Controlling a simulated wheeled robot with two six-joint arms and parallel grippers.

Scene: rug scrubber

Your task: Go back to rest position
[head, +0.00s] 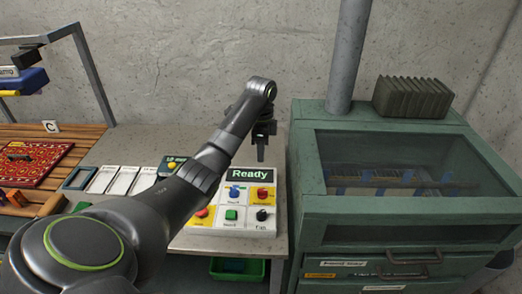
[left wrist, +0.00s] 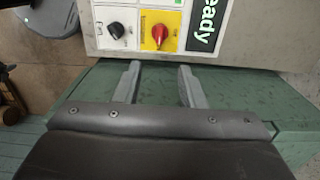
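My left arm reaches across the head view from the lower left. My left gripper (head: 261,152) points down in front of the back wall, just above the panel's "Ready" display in the picture. In the left wrist view my left gripper (left wrist: 157,70) has its two fingers apart, with nothing between them. The control panel (head: 215,222) is a white box with coloured buttons and knobs, and its green display reads "Ready". My right gripper is not in view.
A patterned red rug (head: 38,160) lies on wooden slats at left. A green bin (head: 237,268) sits under the bench.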

